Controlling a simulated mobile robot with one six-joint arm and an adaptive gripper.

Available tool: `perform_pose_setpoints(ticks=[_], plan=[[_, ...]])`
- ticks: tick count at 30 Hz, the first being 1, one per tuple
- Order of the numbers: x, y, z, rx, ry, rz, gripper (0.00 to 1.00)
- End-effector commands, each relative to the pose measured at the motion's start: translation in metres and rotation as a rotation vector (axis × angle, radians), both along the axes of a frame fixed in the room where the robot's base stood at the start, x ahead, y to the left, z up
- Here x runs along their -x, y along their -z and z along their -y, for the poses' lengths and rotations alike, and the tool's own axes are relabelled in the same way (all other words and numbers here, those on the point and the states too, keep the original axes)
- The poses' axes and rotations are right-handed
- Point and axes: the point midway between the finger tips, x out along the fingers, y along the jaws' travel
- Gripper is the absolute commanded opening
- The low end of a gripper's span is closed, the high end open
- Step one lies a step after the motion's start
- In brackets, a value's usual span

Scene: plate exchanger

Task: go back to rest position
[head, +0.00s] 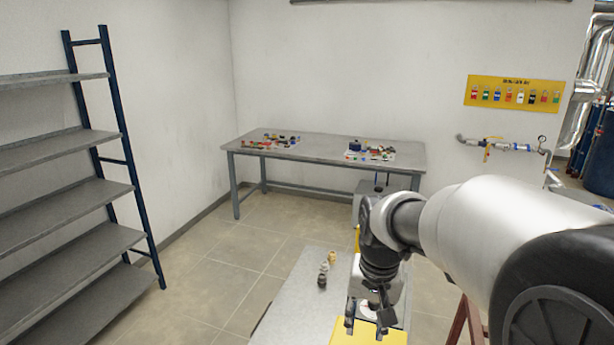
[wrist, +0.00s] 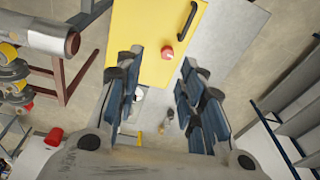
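My gripper (head: 367,328) hangs fingers-down in the lower right of the head view, over the yellow panel (head: 345,331) at the front of a grey bench. Its two fingers are apart and nothing shows between them. In the wrist view, my gripper (wrist: 158,88) also shows spread blue-grey finger pads with empty space between. There the yellow panel (wrist: 150,40) lies beyond the fingers, with a red knob (wrist: 168,53) and a black handle (wrist: 190,22). How far the fingertips are from the panel I cannot tell.
The grey bench (head: 290,305) carries several small fittings (head: 323,270). A worktable (head: 325,150) with trays of parts stands at the back wall. Shelving (head: 70,195) stands at left. A yellow lock board (head: 515,93) and pipes (head: 510,146) are at right. Floor at centre left is clear.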

Motion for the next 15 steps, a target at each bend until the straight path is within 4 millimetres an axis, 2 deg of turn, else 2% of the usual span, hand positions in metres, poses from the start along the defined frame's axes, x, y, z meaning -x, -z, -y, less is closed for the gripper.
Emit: perform_pose_setpoints(ticks=[1,3,7,12,15], plan=[[0.02,-0.006,0.003,0.002,-0.017,0.029,0.36],[0.046,-0.014,0.007,0.007,-0.045,0.062,0.36],[0.096,-0.02,0.014,0.019,-0.095,0.12,0.36],[0.159,-0.009,0.02,0.041,-0.159,0.194,0.36],[0.188,0.003,0.022,0.054,-0.191,0.229,0.36]])
